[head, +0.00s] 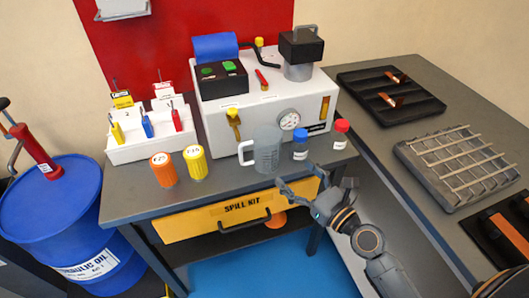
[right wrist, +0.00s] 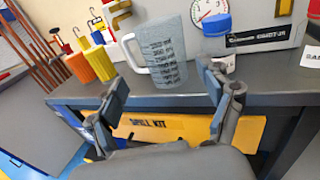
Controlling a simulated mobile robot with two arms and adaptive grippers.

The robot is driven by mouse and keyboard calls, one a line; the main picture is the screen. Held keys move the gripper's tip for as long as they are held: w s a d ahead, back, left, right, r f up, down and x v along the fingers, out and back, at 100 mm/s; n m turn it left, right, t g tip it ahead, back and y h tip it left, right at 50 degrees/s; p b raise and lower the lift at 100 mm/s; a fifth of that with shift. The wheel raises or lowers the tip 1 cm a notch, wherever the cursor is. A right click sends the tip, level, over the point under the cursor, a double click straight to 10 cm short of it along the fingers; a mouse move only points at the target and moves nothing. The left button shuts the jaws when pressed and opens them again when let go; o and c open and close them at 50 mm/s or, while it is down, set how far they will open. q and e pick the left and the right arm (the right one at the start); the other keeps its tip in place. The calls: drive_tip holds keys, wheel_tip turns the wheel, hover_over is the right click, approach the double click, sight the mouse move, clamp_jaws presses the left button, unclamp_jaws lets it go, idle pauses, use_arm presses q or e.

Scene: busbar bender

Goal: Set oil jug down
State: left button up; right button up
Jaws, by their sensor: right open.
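The oil jug (head: 266,150) is a translucent grey measuring jug with a white handle on its left. It stands upright on the grey bench top near the front edge, in front of the white machine with the gauge. In the right wrist view the jug (right wrist: 170,55) shows black volume marks and stands beyond my fingers. My right gripper (head: 300,190) is open and empty, just in front of and below the jug, apart from it. In the right wrist view its two fingers (right wrist: 165,110) are spread wide with nothing between them. My left gripper is not in view.
A blue-capped bottle (head: 300,144) and a red-capped bottle (head: 340,134) stand right of the jug. Orange (head: 163,169) and yellow (head: 195,162) containers stand left. A metal rack (head: 460,165) lies on the right bench.

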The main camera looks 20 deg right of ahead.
sight(275, 154)
drive_tip(key=p+x, duration=0.1)
drive_tip(key=x, duration=0.5)
drive_tip(key=shift+w, duration=0.25)
drive_tip(key=shift+w+a, duration=0.2)
drive_tip(key=shift+w, duration=0.25)
drive_tip(key=shift+w+a+r, duration=0.1)
drive_tip(key=shift+w+r, duration=0.05)
drive_tip(key=shift+w, duration=0.25)
drive_tip(key=x, duration=0.4)
drive_tip(key=shift+w+p, duration=0.15)
drive_tip(key=shift+p, duration=0.2)
drive_tip(key=shift+c, duration=0.2)
